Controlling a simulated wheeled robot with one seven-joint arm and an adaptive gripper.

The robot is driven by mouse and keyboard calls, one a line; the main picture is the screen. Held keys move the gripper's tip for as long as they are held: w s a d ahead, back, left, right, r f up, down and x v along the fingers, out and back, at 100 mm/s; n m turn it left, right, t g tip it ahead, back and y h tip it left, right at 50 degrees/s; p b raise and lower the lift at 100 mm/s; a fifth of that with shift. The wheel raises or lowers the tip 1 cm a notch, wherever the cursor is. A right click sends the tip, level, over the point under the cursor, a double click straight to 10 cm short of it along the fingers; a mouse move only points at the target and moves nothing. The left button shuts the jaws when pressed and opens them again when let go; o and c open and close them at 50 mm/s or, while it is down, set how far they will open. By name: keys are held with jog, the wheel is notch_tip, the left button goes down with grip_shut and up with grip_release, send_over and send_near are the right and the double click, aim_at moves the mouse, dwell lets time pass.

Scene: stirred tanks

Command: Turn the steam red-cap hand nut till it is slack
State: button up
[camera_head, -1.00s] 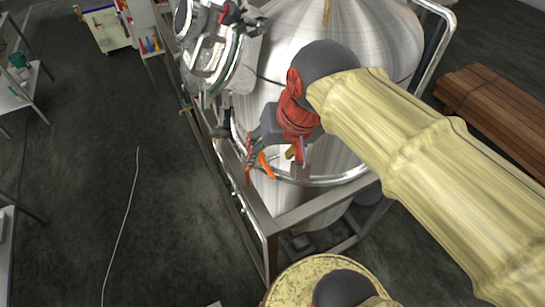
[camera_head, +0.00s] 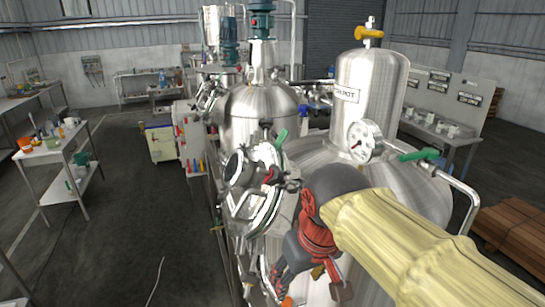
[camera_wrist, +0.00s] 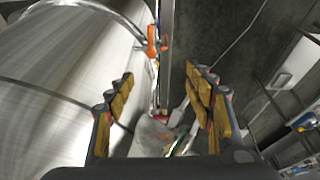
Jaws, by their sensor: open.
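A small red part (camera_head: 271,174) shows among the clamps of the round metal manway lid (camera_head: 250,215) on the front tank in the head view. I cannot tell whether it is the steam red-cap hand nut, and I read no steam label. My gripper (camera_head: 282,273) hangs below and right of that lid, beside the tank wall. In the wrist view my gripper (camera_wrist: 159,76) is open, its padded fingers wide apart with nothing held. Far below between the fingers are a blurred grey shape and a small red spot (camera_wrist: 160,113).
An orange handle (camera_wrist: 152,40) on a pipe by the tank shows in the wrist view. A steel pot (camera_head: 370,90) with a gauge (camera_head: 364,141) and a green lever (camera_head: 418,155) stand right of the lid. The floor (camera_head: 130,230) at left is mostly clear.

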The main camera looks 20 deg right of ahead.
aim_at(272, 170)
jog(key=w+r+n+g+h+p, duration=0.1)
jog(key=w+r+n+p, duration=0.3)
jog(key=r+n+p, duration=0.45)
jog(key=w+r+n+g+h+p, duration=0.1)
jog(key=w+r+n+g+p, duration=0.25)
jog(key=r, duration=0.75)
jog(key=w+a+r+n+p, duration=0.1)
jog(key=w+n, duration=0.1)
jog(key=w+a+r+n+h+p, duration=0.1)
jog(key=w+n, duration=0.1)
jog(key=w, duration=0.1)
jog(key=w+a+r+n+h+p, duration=0.1)
jog(key=w+n, duration=0.1)
jog(key=w, duration=0.1)
jog(key=shift+w+r, duration=0.25)
jog(key=shift+n+h, duration=0.3)
jog(key=shift+n, duration=0.2)
jog(key=shift+p+x, duration=0.6)
jog(key=shift+x, duration=3.05)
jog(key=shift+w+g, duration=0.2)
jog(key=shift+g, duration=0.05)
jog(key=shift+c, duration=1.3)
jog(key=c, duration=0.8)
jog(key=shift+c, duration=0.5)
